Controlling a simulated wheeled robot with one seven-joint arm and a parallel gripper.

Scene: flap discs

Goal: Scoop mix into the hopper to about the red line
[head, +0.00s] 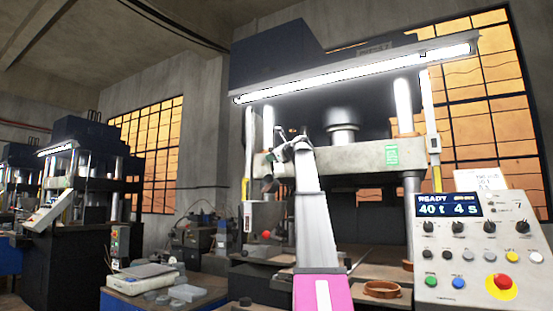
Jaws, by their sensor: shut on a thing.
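My arm rises from the bottom middle, and my gripper (283,153) is small at its upper end, in front of the press. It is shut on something. A small dark object (270,185) shows just below and left of it; it may be the scoop, but I cannot make out its shape or contents.
The press (352,163) fills the middle, with a lit lamp bar (355,75) above. A control panel (478,250) stands at right. A brown ring (382,290) lies on the bench. A scale (142,278) and grey blocks (185,292) lie at lower left. Another press (85,185) stands far left.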

